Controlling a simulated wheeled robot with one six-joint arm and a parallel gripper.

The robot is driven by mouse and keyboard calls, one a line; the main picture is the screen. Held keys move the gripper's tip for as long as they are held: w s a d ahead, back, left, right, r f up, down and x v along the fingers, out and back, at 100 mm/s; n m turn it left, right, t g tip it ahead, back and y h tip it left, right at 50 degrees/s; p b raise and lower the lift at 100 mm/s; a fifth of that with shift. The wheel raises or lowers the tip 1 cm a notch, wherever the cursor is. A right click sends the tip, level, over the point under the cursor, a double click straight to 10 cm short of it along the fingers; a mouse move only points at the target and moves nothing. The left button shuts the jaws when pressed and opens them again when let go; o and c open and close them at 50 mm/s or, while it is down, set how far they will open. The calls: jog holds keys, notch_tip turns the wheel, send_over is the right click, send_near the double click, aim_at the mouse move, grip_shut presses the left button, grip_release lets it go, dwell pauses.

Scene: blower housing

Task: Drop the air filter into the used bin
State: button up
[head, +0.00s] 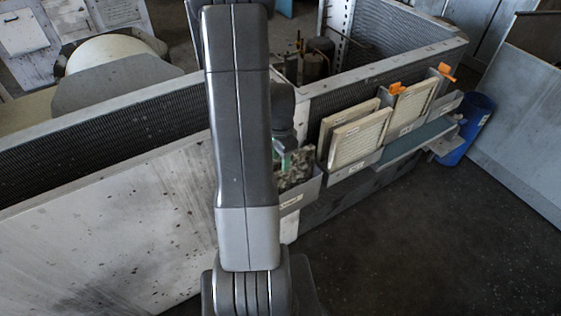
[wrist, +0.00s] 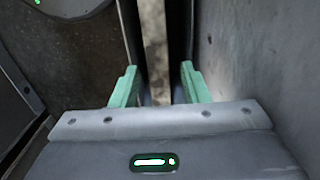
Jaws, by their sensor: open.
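A dirty, mottled air filter (head: 298,167) stands in a grey labelled holder (head: 291,201) on the side of the housing, just right of my arm in the head view. The label is too small to read surely. My gripper (head: 281,160) is at this filter, mostly hidden behind my arm. In the wrist view, the green fingers of my gripper (wrist: 157,84) are apart, with a narrow mottled strip (wrist: 155,45), seemingly the filter's edge, between them. I cannot tell whether the fingers touch it.
Cleaner framed filters (head: 360,140) (head: 412,104) stand in slots to the right, some with orange tags (head: 396,88). A teal shelf (head: 415,143) and a blue bin (head: 471,125) lie beyond. Dark floor (head: 430,240) in front is clear. A white panel (head: 110,220) is at left.

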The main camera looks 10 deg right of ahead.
notch_tip(320, 180, up, 10)
dwell(0.3)
notch_tip(320, 180, down, 13)
jog(key=shift+f+b, duration=0.2)
jog(key=shift+b, duration=0.5)
jog(key=shift+r, duration=0.2)
jog(key=shift+r+p, duration=0.15)
jog(key=shift+p, duration=0.15)
